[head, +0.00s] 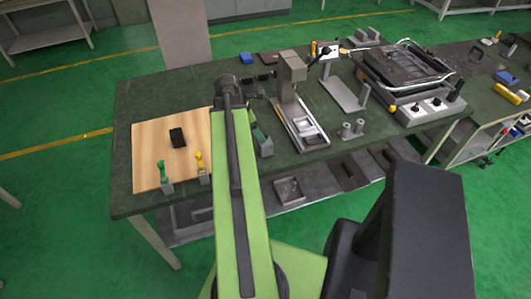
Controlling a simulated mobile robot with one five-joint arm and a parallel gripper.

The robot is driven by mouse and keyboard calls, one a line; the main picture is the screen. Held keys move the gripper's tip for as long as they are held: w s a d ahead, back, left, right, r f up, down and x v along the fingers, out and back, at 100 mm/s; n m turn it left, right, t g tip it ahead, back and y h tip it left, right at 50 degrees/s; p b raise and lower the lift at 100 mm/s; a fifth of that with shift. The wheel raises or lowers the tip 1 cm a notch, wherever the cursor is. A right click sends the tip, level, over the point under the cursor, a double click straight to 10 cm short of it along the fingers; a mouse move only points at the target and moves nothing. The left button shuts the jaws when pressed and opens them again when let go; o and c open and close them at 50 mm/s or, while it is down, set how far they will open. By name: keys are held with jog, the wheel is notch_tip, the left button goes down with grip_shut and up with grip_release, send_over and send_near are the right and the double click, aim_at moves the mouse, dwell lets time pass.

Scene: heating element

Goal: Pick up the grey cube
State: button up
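A boxy grey-beige block (292,66) sits at the top of an upright device on the dark green workbench, right of my arm. It is the most cube-like grey thing in view, but I cannot tell whether it is a separate cube or part of the device. My green arm reaches forward over the bench. My gripper (254,95) is at its dark far end, left of the block and apart from it. Its fingers are too small and partly hidden by the arm to show whether they are open or shut.
A wooden board (150,147) with a black item (178,137) and two clamps lies left. A metal tray (303,127) extends before the device. Two small grey cylinders (352,129) stand right of it. A large heating fixture (405,75) fills the bench's right side.

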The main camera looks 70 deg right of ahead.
aim_at(268, 145)
jog(key=b+x, duration=0.4)
jog(key=x, duration=0.3)
jog(key=shift+w+a+b, duration=0.1)
jog(key=shift+w+b, duration=0.05)
jog(key=shift+b, duration=0.25)
jog(key=shift+f, duration=0.2)
jog(key=b+x, duration=0.2)
jog(key=d+b+x, duration=0.1)
jog(key=b+x, duration=0.2)
jog(key=shift+f, duration=0.15)
jog(key=shift+r, duration=0.2)
grip_shut()
